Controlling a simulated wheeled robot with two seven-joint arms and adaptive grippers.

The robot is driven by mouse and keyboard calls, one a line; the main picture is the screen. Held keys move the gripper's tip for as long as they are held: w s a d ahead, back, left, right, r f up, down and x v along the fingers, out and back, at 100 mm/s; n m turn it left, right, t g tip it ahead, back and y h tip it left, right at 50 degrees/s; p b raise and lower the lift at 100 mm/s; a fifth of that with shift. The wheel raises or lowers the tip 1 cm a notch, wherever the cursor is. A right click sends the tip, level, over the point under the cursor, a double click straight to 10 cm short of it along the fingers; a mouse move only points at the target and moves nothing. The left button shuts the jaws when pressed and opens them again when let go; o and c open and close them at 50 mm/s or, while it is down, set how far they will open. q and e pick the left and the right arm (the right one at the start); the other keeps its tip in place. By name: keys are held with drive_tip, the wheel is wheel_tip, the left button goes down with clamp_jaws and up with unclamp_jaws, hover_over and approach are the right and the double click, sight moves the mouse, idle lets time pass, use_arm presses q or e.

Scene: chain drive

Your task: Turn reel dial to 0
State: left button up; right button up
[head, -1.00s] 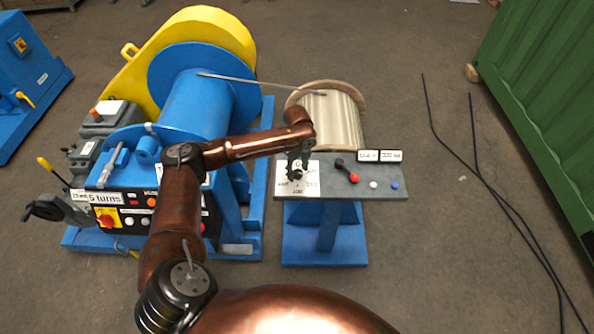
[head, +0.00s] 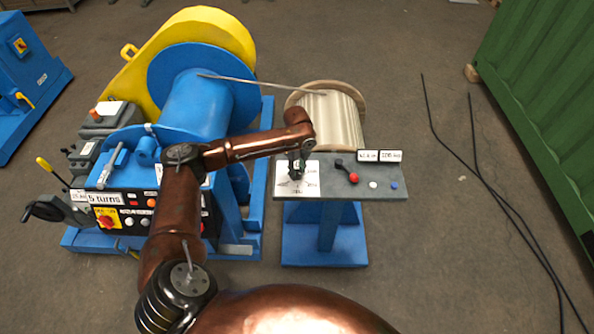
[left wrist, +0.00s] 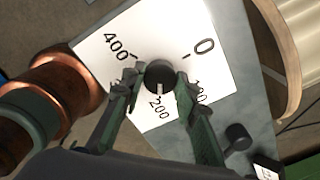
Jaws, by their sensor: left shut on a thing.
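The reel dial is a round black knob (left wrist: 160,72) on a white scale plate (left wrist: 200,20). In the left wrist view the plate reads 400 at upper left, 0 at upper right and 200 below; another number at right is partly covered by a finger. A pale mark on the knob points down toward 200. My left gripper (left wrist: 159,84) has one finger on each side of the knob and is shut on it. In the head view my left gripper (head: 297,170) is over the scale plate (head: 312,186) and hides most of the knob. My right gripper is out of view.
The grey panel (head: 375,173) also bears a red-tipped lever (head: 353,178), a white button (head: 374,185), a blue button (head: 394,185) and two small displays. A wooden reel (head: 333,118) stands behind it. A blue and yellow winch (head: 195,105) stands left, close to my left arm.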

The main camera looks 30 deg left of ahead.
use_arm(q)
drive_tip(key=n+p, duration=0.1)
drive_tip(key=p, duration=0.1)
drive_tip(key=n+p, duration=0.2)
drive_tip(key=p, duration=0.1)
drive_tip(key=n+p, duration=0.1)
drive_tip(key=p, duration=0.2)
drive_tip(key=shift+s+r+n, duration=0.1)
drive_tip(key=shift+r+n, duration=0.2)
drive_tip(key=n+p, duration=0.7)
drive_tip(key=p, duration=0.1)
drive_tip(key=shift+f, duration=0.15)
drive_tip(key=shift+c, duration=0.2)
drive_tip(key=n+p, duration=0.2)
drive_tip(key=n, duration=0.1)
drive_tip(key=shift+a+p, duration=0.1)
drive_tip(key=shift+p, duration=0.25)
drive_tip(key=n+p, duration=0.2)
drive_tip(key=n, duration=0.1)
drive_tip(key=shift+s+f+n, duration=0.1)
drive_tip(key=shift+n, duration=0.2)
drive_tip(key=n+p, duration=0.2)
drive_tip(key=n, duration=0.2)
drive_tip(key=shift+f+p, duration=0.1)
drive_tip(key=shift+p, duration=0.25)
drive_tip(key=shift+n, duration=0.8)
drive_tip(key=shift+o, duration=0.2)
